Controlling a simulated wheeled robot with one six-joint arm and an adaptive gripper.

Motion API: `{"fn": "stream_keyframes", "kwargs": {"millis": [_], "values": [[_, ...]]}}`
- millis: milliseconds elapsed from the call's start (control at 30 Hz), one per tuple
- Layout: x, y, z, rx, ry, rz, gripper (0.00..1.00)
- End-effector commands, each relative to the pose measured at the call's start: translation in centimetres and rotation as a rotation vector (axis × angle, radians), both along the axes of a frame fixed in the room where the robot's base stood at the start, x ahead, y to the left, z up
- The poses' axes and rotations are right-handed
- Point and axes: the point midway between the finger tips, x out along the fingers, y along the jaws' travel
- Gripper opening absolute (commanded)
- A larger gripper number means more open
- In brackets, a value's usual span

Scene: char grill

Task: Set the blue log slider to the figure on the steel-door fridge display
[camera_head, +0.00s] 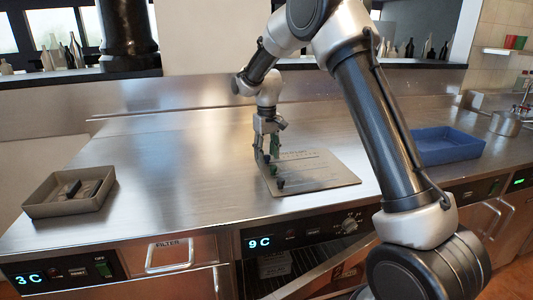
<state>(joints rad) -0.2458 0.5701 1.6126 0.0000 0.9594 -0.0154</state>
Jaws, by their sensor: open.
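A flat steel slider panel (325,178) lies on the counter near the centre. Small dark knobs (280,183) stand along its left edge; their colours are too small to tell, so I cannot single out the blue one. My gripper (267,158) points down over the panel's left edge, open, close to the knobs; I cannot tell whether it touches one. A green part shows beside the fingers. The left fridge display (28,280) reads 3 C, above plain metal fronts. The middle display (259,243) reads 9 C, above a see-through door (325,275).
A grey-brown tray (50,207) with dark items sits at the counter's left. A blue tray (440,160) stands right, behind my arm. A pan (505,123) is at far right. A small green display (519,181) is unreadable.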

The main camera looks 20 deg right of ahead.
Motion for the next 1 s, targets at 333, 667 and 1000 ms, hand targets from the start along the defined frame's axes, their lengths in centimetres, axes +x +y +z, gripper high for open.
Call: {"fn": "stream_keyframes", "kwargs": {"millis": [333,667,1000], "values": [[0.0,0.0,-0.3,0.000,0.000,0.000,0.36],[0.0,0.0,-0.3,0.000,-0.001,0.000,0.00],[0.0,-5.1,-0.3,0.000,-0.001,-0.005,0.00]]}}
